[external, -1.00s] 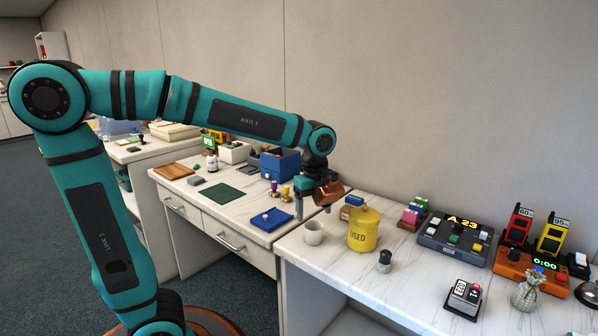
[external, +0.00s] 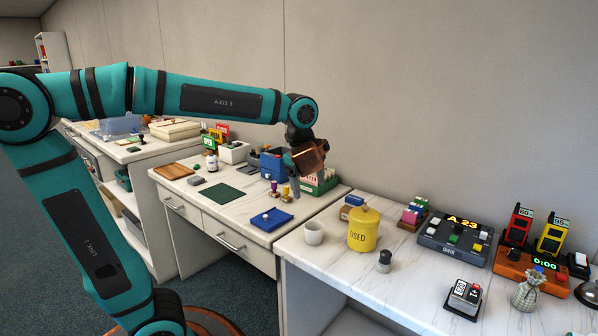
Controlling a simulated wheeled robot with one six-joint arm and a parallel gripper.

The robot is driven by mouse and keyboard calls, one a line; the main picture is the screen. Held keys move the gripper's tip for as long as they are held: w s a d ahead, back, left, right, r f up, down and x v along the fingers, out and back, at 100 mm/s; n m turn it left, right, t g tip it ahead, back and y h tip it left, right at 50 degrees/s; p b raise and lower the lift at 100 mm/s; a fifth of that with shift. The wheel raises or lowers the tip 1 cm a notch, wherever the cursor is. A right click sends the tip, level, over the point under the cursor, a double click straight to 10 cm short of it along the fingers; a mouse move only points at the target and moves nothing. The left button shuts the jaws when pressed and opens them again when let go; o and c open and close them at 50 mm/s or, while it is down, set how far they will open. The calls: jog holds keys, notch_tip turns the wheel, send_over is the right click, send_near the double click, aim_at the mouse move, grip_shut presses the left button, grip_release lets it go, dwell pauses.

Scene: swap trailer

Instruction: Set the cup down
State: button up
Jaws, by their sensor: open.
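The white cup (external: 314,232) stands upright on the near marble counter (external: 335,262), close to its left end and just left of the yellow canister. My gripper (external: 294,190) is open and empty, raised behind and to the left of the cup, over the farther desk. It is clear of the cup. Its fingers are partly seen against the small stamps and boxes behind.
The yellow canister marked USED (external: 364,230) stands right of the cup, with a dark knobbed stamp (external: 384,262) in front. The counter's front left area is clear.

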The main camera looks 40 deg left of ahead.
jog(key=s+a+r+n+t, duration=0.6)
jog(key=a+r+n+t, duration=0.1)
jog(key=n, duration=0.3)
jog(key=s+a+r+n+t, duration=0.6)
jog(key=a+r+n+t, duration=0.2)
jog(key=a+r+n, duration=0.1)
jog(key=shift+a+r+n+t+y, duration=0.3)
jog(key=shift+a+r+n+y, duration=0.1)
jog(key=shift+r+n, duration=0.1)
